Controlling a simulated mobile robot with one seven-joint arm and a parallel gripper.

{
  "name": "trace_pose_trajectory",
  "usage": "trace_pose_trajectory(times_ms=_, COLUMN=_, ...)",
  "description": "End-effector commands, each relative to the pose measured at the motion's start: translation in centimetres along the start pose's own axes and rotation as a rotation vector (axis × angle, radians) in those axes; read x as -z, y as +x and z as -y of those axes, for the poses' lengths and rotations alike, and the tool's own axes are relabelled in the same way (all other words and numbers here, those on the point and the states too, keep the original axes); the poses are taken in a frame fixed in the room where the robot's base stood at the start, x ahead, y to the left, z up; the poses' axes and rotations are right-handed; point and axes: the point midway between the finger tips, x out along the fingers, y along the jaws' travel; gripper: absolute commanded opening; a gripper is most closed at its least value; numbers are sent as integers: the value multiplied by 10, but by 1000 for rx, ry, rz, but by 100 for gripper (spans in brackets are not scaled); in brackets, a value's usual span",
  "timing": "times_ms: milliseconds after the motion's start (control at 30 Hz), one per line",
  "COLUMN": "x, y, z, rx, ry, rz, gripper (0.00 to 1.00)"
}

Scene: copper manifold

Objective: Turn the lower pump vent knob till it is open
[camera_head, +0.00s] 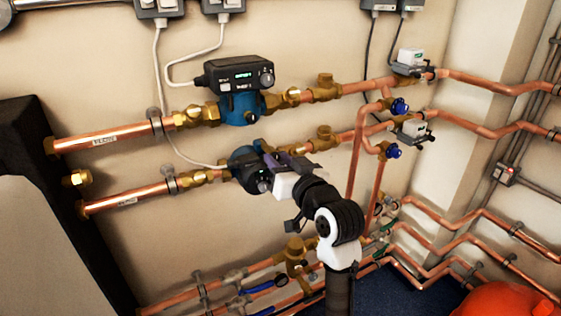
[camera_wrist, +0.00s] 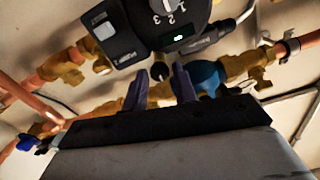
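The lower pump (camera_head: 245,170) sits in the lower of two copper pipe runs on the wall; my arm partly covers it in the head view. My gripper (camera_head: 272,162) is at the right side of that pump's front. In the wrist view my gripper (camera_wrist: 170,74) has two purple fingers spread apart, with a gap between their tips. The black pump head (camera_wrist: 130,35) with a numbered dial and lit display is just above, and a blue pump body (camera_wrist: 210,75) is behind the right finger.
The upper pump (camera_head: 238,100) with its black control box is above my gripper. Brass valves (camera_head: 325,137) and blue-handled valves (camera_head: 392,151) stand to the right. More copper pipes run below. A dark cabinet (camera_head: 35,150) stands at the left.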

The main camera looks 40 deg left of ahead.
Motion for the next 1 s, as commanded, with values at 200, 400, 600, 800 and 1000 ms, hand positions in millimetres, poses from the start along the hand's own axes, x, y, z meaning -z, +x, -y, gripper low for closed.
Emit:
trace_pose_trajectory(times_ms=200, x=0, y=0, z=0, rx=0, ry=0, rz=0, gripper=0)
trace_pose_trajectory(times_ms=400, x=2, y=0, z=0, rx=0, ry=61, rz=2, gripper=0)
trace_pose_trajectory(times_ms=600, x=0, y=0, z=-1, rx=-1, ry=136, rz=2, gripper=0)
trace_pose_trajectory(times_ms=800, x=0, y=0, z=0, rx=0, ry=134, rz=1, gripper=27)
trace_pose_trajectory(times_ms=1000, x=0, y=0, z=0, rx=0, ry=133, rz=1, gripper=43)
